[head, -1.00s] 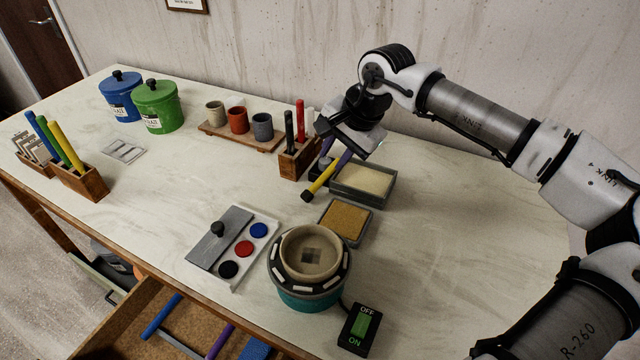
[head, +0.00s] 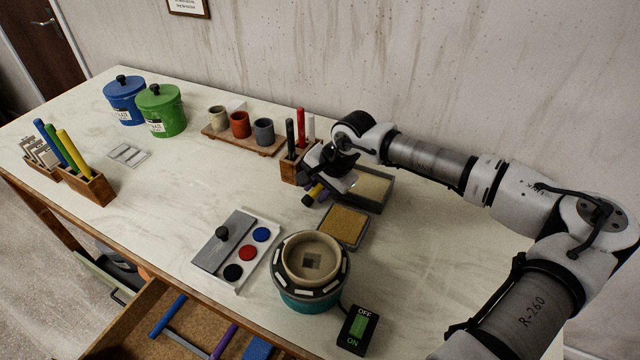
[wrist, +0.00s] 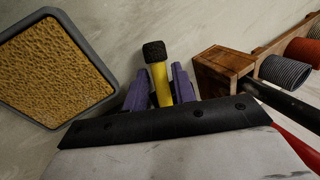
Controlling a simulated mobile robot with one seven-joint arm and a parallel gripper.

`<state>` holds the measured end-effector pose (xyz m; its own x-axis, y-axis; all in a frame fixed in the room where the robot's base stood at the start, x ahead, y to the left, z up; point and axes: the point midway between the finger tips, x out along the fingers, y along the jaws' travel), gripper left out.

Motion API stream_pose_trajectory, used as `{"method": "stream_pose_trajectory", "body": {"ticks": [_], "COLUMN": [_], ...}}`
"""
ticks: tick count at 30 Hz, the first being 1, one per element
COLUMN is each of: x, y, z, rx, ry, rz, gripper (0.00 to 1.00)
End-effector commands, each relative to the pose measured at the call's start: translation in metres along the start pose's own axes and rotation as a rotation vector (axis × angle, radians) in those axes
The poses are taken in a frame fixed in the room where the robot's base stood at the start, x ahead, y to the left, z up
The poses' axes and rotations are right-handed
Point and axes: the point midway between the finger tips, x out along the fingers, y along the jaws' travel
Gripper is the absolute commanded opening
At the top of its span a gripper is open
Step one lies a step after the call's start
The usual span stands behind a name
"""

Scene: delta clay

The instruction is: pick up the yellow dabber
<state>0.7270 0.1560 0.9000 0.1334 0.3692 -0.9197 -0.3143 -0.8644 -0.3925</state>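The yellow dabber (head: 315,190) has a yellow handle and a dark, rounded head. In the head view my gripper (head: 319,188) is low over the table.
A wooden holder (head: 291,168) with upright tools stands just behind my gripper. A pale tray (head: 387,203) is on the right, and a tan sponge tray (head: 343,244) is in front. The wheel with a bowl (head: 283,290) stands nearer. Bare table lies left of the gripper.

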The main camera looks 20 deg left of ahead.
Motion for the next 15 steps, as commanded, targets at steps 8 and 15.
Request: {"method": "stream_pose_trajectory", "body": {"ticks": [8, 15], "x": [-0.0003, -0.0005], "y": [0.0001, 0.0000], "z": [-0.0003, -0.0003], "rx": [0.000, 0.000], "ry": [0.001, 0.001], "rz": [0.000, 0.000], "gripper": [0.03, 0.00]}}
